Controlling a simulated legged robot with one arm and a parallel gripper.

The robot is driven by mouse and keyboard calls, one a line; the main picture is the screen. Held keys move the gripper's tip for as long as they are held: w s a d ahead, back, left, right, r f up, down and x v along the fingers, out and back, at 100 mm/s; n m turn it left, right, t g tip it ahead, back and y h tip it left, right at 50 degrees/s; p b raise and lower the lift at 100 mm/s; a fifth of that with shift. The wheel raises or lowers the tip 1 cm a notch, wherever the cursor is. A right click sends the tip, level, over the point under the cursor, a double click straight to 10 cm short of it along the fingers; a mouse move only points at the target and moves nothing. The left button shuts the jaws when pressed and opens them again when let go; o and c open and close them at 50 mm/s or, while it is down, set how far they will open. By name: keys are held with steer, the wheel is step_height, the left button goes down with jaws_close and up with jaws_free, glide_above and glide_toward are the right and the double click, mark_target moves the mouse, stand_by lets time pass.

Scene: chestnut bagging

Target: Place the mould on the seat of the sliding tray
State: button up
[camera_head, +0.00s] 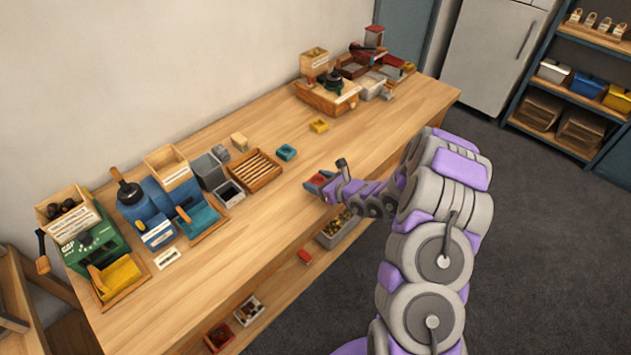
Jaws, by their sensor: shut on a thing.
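My gripper (327,190) is above the middle right of the wooden table, near its front edge. It is shut on a small red and dark blue piece (316,181), which looks like a mould; the fingers hide part of it. A teal block-shaped mould (286,152) and a yellow one (319,125) lie on the table beyond the gripper, apart from it. At the left, a sliding tray with a teal surface (200,220) stands before the blue machine (150,205). A tray with a yellow surface (118,276) stands before the green machine (90,245).
A wooden rack with sticks (253,170) and grey bins (208,170) stand mid-table. More machines with red parts (374,36) and a wooden-framed unit (328,95) stand at the far end. A grey bin (343,232) sits below the front edge. The table's right part is clear.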

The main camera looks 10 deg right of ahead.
mark_target(319, 174)
steer(key=shift+w+f, duration=0.2)
steer(key=shift+w, duration=1.7)
step_height(319, 174, down, 4)
steer(key=shift+r+b, duration=0.15)
steer(key=shift+b, duration=0.45)
steer(key=o, duration=1.1)
steer(key=shift+r, duration=0.1)
